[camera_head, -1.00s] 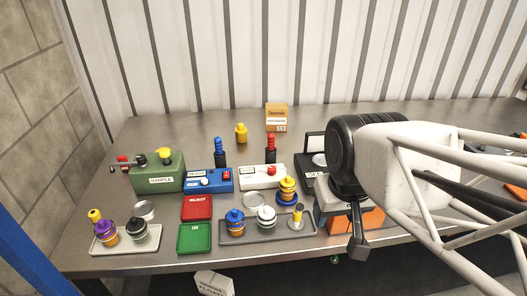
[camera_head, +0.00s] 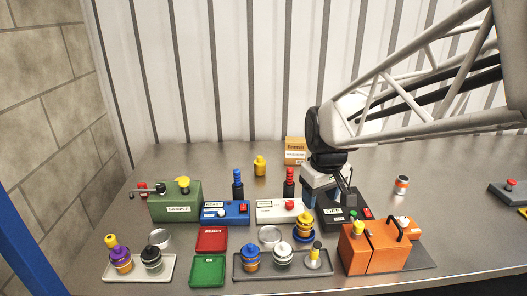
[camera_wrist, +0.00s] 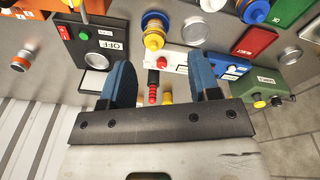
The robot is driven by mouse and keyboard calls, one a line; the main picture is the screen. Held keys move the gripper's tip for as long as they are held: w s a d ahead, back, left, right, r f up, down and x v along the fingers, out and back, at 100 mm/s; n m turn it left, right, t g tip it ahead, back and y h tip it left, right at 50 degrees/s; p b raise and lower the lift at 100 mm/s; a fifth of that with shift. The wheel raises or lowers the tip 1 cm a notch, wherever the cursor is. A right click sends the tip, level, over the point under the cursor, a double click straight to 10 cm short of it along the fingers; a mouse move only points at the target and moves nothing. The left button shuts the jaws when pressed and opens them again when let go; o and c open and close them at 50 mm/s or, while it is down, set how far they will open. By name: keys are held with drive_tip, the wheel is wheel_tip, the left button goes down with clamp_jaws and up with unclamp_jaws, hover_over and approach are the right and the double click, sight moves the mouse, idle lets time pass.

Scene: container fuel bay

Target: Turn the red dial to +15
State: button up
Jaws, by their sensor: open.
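The red dial (camera_head: 290,204) is a small round knob on the right part of a white box (camera_head: 270,212) with a pale label. In the wrist view the red dial (camera_wrist: 164,57) shows near the left end of the white box, just beyond my fingertips. My gripper (camera_head: 338,186) hangs to the right of the white box, above the black OFF box. In the wrist view the two blue fingers of my gripper (camera_wrist: 162,78) are wide apart with nothing held between them. The dial's scale is too small to read.
A red-topped bottle (camera_head: 289,183) stands just behind the white box. The blue box (camera_head: 225,211) is left of it, the black OFF box (camera_head: 330,217) right. A blue-and-yellow stacked piece (camera_head: 305,228) stands close in front. Orange containers (camera_head: 385,243) are front right.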

sight(290, 203)
drive_tip(key=w+a+f+n, duration=0.1)
drive_tip(key=w+f, duration=0.2)
drive_tip(key=w, duration=0.3)
drive_tip(key=w+a+f+n+g, duration=0.1)
drive_tip(key=w+f+n, duration=0.1)
drive_tip(key=w, duration=0.4)
drive_tip(key=w+a+f+n, duration=0.1)
drive_tip(key=w+f, duration=0.2)
drive_tip(key=w, duration=0.3)
drive_tip(key=shift+a+f+n, duration=0.3)
drive_tip(key=shift+a+f, duration=0.05)
drive_tip(key=shift+a, duration=0.05)
drive_tip(key=shift+f, duration=0.15)
drive_tip(key=shift+f, duration=3.8)
drive_tip(key=c, duration=0.9)
